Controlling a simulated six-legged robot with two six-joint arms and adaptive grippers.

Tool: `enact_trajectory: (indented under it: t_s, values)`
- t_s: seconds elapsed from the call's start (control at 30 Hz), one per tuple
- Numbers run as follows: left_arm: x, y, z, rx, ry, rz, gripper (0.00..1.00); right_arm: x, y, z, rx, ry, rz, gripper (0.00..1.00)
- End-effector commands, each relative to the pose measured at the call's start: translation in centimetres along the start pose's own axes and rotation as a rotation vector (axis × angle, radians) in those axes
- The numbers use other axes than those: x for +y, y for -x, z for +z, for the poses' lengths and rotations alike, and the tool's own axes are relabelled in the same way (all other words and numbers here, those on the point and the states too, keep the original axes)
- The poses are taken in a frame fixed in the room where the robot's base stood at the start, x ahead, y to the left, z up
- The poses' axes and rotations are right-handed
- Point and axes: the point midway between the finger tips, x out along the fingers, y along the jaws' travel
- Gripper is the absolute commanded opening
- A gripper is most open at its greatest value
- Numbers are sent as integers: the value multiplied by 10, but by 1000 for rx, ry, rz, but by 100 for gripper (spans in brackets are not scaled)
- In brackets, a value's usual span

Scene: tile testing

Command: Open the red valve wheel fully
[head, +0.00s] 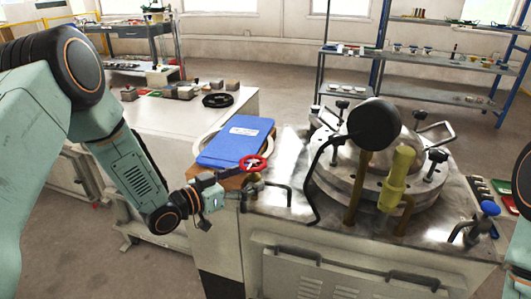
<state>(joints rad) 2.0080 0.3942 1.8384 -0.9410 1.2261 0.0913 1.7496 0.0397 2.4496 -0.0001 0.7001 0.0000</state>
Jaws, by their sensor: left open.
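The small red valve wheel (254,162) sits on a pipe fitting at the left edge of the metal-topped test machine (290,235). My left gripper (226,188) is open just to the left of and below the wheel. Its upper finger reaches close to the wheel; whether it touches is too small to tell. The gripper holds nothing that I can see.
A blue folder (236,143) lies just behind the wheel. A round steel chamber (345,185), a black ball-shaped part (374,125) and a yellow-green fitting (397,180) rise to the right. A blue-knobbed valve (488,208) stands at the front right. A white table (180,115) is behind left.

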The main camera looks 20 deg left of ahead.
Motion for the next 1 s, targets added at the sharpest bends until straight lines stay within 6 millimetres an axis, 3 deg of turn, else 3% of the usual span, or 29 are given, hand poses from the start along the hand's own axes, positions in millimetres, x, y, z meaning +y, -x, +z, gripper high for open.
enact_trajectory:
  t_s: [0.1, 0.43, 0.87, 1.0]
  values:
    - [-8, -20, -14, 80, -53, 38, 81, 0, -21, 0, 0, 0, 0, 33]
    - [-9, -68, -35, 130, -85, 66, 81, 0, -37, 0, 0, 0, 0, 33]
    - [-8, -77, -37, 129, -80, 63, 81, 0, -38, 0, 0, 0, 0, 33]
    - [-8, -77, -36, 128, -80, 63, 69, 0, -38, 0, 0, 0, 0, 33]
